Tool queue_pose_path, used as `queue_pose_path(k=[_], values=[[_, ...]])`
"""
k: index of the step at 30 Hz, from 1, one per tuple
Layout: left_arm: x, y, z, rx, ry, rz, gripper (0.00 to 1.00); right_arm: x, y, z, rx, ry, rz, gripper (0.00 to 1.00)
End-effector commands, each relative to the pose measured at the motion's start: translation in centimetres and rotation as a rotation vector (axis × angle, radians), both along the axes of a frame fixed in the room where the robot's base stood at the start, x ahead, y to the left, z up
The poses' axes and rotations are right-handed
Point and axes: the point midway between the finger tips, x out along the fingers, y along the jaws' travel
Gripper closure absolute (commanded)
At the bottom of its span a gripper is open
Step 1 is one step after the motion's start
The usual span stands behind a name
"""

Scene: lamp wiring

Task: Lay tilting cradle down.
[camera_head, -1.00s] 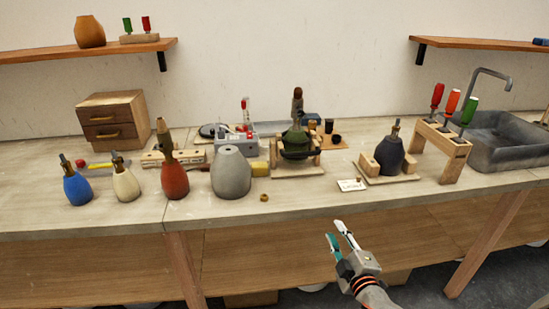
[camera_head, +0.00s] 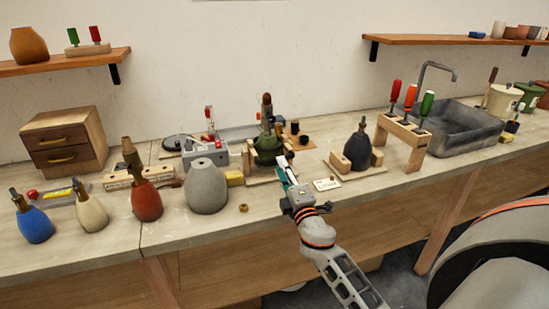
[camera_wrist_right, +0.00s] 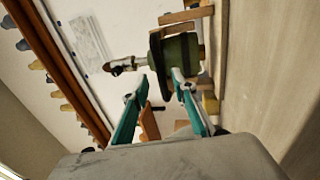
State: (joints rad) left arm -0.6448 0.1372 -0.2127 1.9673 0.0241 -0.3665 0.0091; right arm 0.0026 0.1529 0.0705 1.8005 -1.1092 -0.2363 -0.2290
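The tilting cradle (camera_head: 257,181) stands mid-bench on a wooden board. It holds a green lamp base (camera_head: 266,143), which is upright with a fitting at its top. My right gripper (camera_head: 283,168) is in front of the cradle, at its right side, and hides part of it. In the right wrist view the gripper (camera_wrist_right: 160,82) is open, with its fingers apart. The green lamp base (camera_wrist_right: 182,52) lies just beyond the fingertips there. I see nothing held, and I cannot tell whether a finger touches the cradle. My left gripper is out of view.
A grey lamp base (camera_head: 207,188) and a red one (camera_head: 146,199) stand left of the cradle. A dark lamp base (camera_head: 358,150) in a wooden holder and a white card (camera_head: 327,184) are to the right. A small brass ring (camera_head: 243,208) lies near the front edge.

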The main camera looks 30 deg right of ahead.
Motion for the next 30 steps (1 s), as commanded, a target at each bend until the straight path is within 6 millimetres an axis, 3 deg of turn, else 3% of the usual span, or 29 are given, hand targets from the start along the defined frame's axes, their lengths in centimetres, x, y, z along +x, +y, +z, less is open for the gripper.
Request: queue_pose_path(k=[9,20,24,30], values=[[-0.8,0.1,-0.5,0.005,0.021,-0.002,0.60,4.0,-1.0,0.8,0.001,0.000,0.000,0.73],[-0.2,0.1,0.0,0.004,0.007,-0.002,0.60,4.6,-1.1,0.9,0.002,0.000,0.000,0.73],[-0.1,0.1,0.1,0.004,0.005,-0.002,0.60,4.6,-1.1,0.9,0.002,0.000,0.000,1.00],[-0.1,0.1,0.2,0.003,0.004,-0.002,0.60,4.6,-1.1,0.9,0.002,0.000,0.000,1.00]])
